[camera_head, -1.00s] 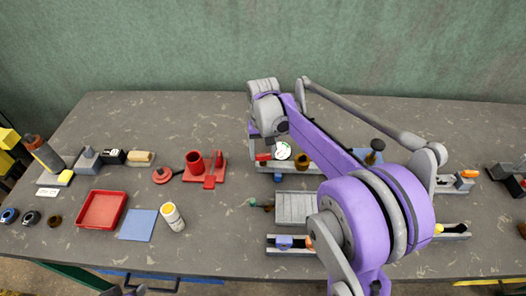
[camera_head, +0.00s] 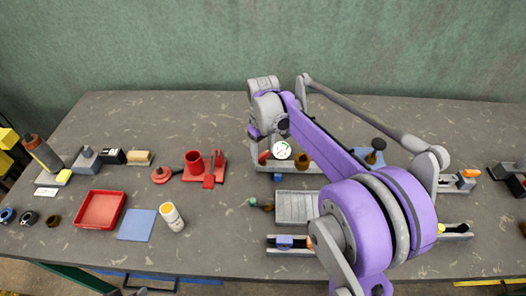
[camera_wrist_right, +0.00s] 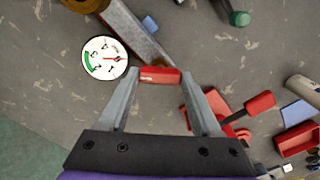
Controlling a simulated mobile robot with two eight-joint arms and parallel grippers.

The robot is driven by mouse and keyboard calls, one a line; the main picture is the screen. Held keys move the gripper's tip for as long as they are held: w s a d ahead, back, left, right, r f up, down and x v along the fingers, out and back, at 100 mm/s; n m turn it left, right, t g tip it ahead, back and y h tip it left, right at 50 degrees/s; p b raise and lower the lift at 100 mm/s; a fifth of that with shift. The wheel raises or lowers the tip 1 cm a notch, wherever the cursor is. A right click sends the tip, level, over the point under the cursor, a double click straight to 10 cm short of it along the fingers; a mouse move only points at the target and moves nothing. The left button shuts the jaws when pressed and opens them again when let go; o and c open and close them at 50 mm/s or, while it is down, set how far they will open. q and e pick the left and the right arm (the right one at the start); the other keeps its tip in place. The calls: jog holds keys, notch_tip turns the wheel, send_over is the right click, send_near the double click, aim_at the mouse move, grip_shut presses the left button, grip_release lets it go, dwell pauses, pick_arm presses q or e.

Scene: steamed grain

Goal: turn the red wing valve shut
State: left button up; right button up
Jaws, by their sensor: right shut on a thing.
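The red wing valve (camera_head: 264,157) sits at the left end of a grey fixture (camera_head: 296,167) in the head view, partly hidden by my right arm. In the right wrist view the red wing (camera_wrist_right: 160,75) lies between the two fingertips of my right gripper (camera_wrist_right: 159,83), which is shut on it. My right gripper (camera_head: 262,144) is above the fixture in the head view, its fingers mostly hidden. A round white gauge (camera_wrist_right: 106,58) with a green arc and a red needle is beside the valve. A small grey part of my left gripper (camera_head: 137,291) shows at the bottom edge; its jaws are unclear.
Left of the fixture stand red parts with a cup (camera_head: 194,163). A red tray (camera_head: 100,210), a blue mat (camera_head: 137,225) and a white bottle (camera_head: 172,217) are further left. A grey ribbed plate (camera_head: 296,206) lies in front of the fixture. The table's back is clear.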

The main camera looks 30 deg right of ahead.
aim_at(263, 155)
jog(key=n, duration=0.4)
jog(key=shift+n, duration=0.3)
jog(key=n, duration=0.4)
jog(key=shift+n, duration=0.4)
jog(key=o, duration=1.4)
notch_tip(263, 155, up, 11)
jog(key=shift+f, duration=0.1)
jog(key=shift+s+a, duration=0.1)
